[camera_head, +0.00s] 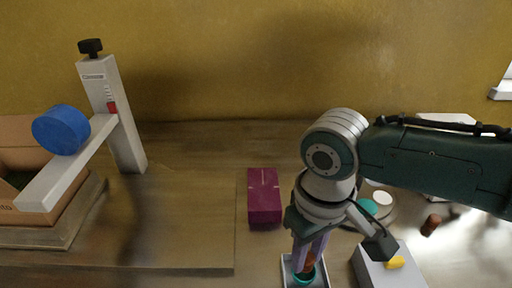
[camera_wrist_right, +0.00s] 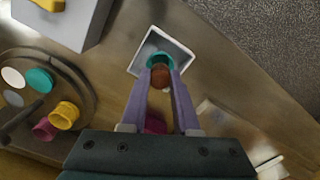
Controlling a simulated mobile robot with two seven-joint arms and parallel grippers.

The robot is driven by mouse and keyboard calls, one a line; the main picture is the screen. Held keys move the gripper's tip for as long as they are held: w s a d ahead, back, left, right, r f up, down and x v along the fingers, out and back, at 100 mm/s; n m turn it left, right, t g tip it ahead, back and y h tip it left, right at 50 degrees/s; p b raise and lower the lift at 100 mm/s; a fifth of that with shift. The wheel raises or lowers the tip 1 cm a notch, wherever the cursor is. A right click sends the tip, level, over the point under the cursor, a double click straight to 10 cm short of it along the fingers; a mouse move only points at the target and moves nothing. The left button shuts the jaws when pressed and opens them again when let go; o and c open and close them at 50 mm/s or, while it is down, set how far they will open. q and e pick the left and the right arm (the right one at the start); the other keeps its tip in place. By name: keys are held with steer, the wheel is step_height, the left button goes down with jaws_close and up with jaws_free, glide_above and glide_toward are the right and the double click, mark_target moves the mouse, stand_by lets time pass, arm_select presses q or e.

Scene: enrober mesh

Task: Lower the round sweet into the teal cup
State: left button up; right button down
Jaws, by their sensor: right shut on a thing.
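The round sweet (camera_wrist_right: 161,77) is brown and sits between the fingertips of my right gripper (camera_wrist_right: 160,84). The right gripper (camera_head: 309,262) is shut on it and points down. The teal cup (camera_wrist_right: 155,59) stands in a small pale square tray (camera_wrist_right: 178,46), just beyond the fingertips in the right wrist view. In the head view the teal cup (camera_head: 305,281) shows right below the sweet, near the bottom edge. The sweet overlaps the cup's near side in the wrist view. I cannot tell whether it touches the cup. My left gripper is not in view.
A magenta box (camera_head: 264,200) stands left of the gripper. A grey box with a yellow piece (camera_head: 396,262) stands close on the right. A round stand with coloured cups (camera_wrist_right: 63,115) is nearby. A stand with a blue cylinder (camera_head: 61,130) is far left.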

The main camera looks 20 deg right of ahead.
steer(key=shift+f+b, duration=0.8)
steer(key=shift+f, duration=0.3)
stand_by(0.3)
steer(key=c, duration=0.6)
jaws_free()
steer(key=shift+r, duration=0.1)
